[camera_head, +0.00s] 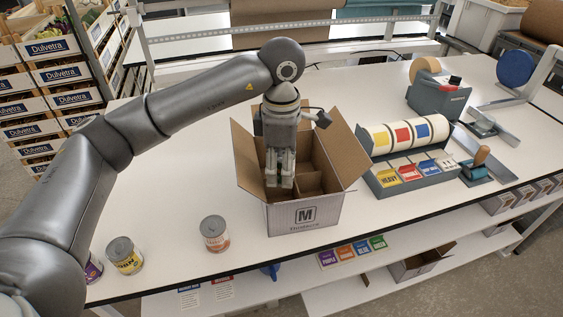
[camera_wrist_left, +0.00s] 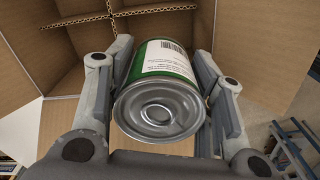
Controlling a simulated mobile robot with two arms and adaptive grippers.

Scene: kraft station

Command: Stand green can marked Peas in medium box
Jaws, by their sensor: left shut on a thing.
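The medium box (camera_head: 304,216), marked M, stands open on the table with its flaps spread and dividers inside. My left gripper (camera_head: 280,184) points down into the box's opening, over its left compartments. In the left wrist view, my left gripper (camera_wrist_left: 160,95) is shut on a green can (camera_wrist_left: 160,66) with a white label and barcode; its metal end faces the camera. The word Peas does not show. The head view does not clearly show the can, and I cannot tell whether it touches the box floor. My right gripper is not in view.
A can with a red and white label (camera_head: 214,234), a yellow-labelled can (camera_head: 125,255) and a purple can (camera_head: 93,268) stand at the table's front left. A label roll dispenser (camera_head: 412,165) stands right of the box.

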